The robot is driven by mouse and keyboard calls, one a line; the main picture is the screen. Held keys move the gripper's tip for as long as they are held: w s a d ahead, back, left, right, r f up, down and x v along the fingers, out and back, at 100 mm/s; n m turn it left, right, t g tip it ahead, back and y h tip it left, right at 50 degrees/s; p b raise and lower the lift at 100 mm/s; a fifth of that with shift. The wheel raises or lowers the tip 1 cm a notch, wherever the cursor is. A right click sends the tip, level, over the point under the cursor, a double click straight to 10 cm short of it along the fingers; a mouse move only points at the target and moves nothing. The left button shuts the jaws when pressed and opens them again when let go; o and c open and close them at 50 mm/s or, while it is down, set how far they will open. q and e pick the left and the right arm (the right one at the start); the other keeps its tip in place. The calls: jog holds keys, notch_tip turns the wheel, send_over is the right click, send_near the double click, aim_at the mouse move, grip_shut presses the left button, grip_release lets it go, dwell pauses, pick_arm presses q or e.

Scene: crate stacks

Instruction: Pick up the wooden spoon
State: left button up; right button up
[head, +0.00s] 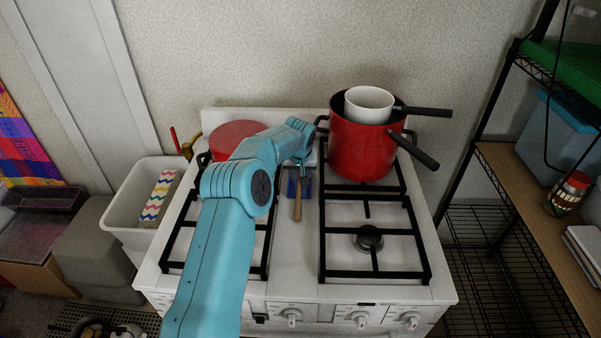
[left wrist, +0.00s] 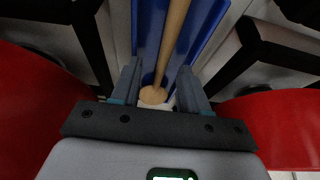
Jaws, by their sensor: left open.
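The wooden spoon (head: 298,206) lies on the stove top between the two burner grates, its near part sticking out toward the front. It lies over a blue holder (head: 292,188). My left gripper (head: 304,163) is above the far part of the spoon, and my arm partly hides it in the head view. In the left wrist view the spoon (left wrist: 175,38) runs between the two fingers of my open left gripper (left wrist: 161,72), with its rounded end near the palm side. The blue holder (left wrist: 208,22) lies beneath it. I cannot tell whether the fingers touch the spoon. My right gripper is out of view.
A red pot (head: 360,152) with a white pot (head: 368,104) in it stands at the back right, black handles pointing right. A red round pot (head: 232,134) is at the back left, partly behind my arm. The front right grate (head: 345,270) is empty.

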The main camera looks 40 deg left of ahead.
pick_arm(q)
jog(key=shift+s+f, duration=0.2)
jog(key=shift+f, duration=0.6)
grip_shut()
jog(key=shift+a+r, duration=0.1)
jog(key=shift+r, duration=0.3)
jog(key=r, duration=0.2)
jog(key=r+b, duration=0.1)
jog(key=r, duration=0.1)
jog(key=shift+w+a+r, duration=0.1)
jog(key=shift+w+a, duration=0.15)
jog(key=shift+w, duration=0.1)
notch_tip(320, 180, up, 7)
notch_tip(320, 180, up, 8)
jog(key=p, duration=0.6)
send_over(299, 175)
jog(key=shift+d+r, duration=0.2)
jog(key=shift+d, duration=0.05)
